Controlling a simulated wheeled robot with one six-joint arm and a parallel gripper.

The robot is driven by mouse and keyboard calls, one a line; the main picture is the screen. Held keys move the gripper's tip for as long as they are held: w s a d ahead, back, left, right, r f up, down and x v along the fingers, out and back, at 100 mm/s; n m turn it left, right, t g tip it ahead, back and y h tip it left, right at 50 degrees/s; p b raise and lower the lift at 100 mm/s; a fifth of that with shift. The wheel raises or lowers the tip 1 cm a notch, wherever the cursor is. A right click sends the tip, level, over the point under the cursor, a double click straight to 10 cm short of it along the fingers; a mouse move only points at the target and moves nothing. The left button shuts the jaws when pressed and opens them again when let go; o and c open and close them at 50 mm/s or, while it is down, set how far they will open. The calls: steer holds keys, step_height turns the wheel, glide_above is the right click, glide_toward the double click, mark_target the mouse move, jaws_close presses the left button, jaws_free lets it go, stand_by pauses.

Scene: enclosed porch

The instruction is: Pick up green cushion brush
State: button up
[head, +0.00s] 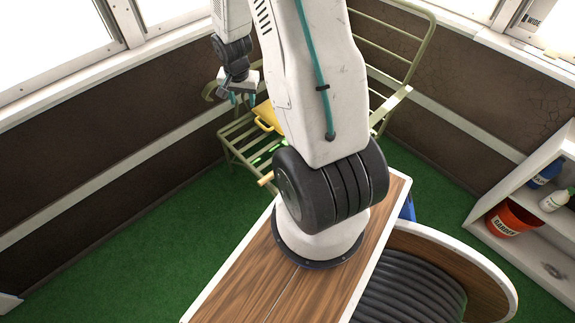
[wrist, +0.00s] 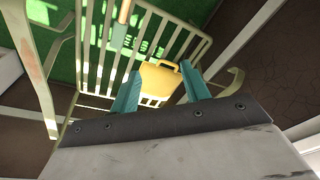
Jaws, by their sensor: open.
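A brush with a pale wooden handle and a dull green body (wrist: 118,36) lies on the slatted seat of a bench (wrist: 195,45), near the top of the wrist view. In the head view only its wooden handle (head: 265,180) shows clearly beside my arm; my arm hides part of the seat. My gripper (head: 243,98) hangs above the seat's far side. In the wrist view its two teal fingers (wrist: 160,68) are apart and hold nothing. The brush lies beyond and left of the fingertips there, not between them.
A yellow flat object with a handle slot (wrist: 158,82) lies on the slats, between the fingers in the wrist view; it also shows in the head view (head: 267,116). The bench has metal armrests (head: 392,103) and a backrest. A white shelf (head: 540,215) stands right.

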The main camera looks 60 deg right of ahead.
steer(key=s+d+f+m, duration=0.1)
steer(key=s+f+m, duration=0.1)
steer(key=f, duration=0.8)
steer(key=s+d+f+m, duration=0.2)
steer(key=s+f+m, duration=0.1)
steer(key=f, duration=0.6)
steer(key=s+d+f+m, duration=0.2)
steer(key=s+f, duration=0.3)
steer(key=f, duration=0.5)
steer(key=shift+d+f+t+y, duration=0.2)
steer(key=shift+f+t+y, duration=0.1)
steer(key=shift+t+y, duration=0.1)
steer(key=shift+m, duration=0.4)
steer(key=f, duration=0.5)
steer(key=w+f, duration=0.1)
steer(key=f, duration=0.2)
steer(key=shift+f, duration=0.15)
jaws_close()
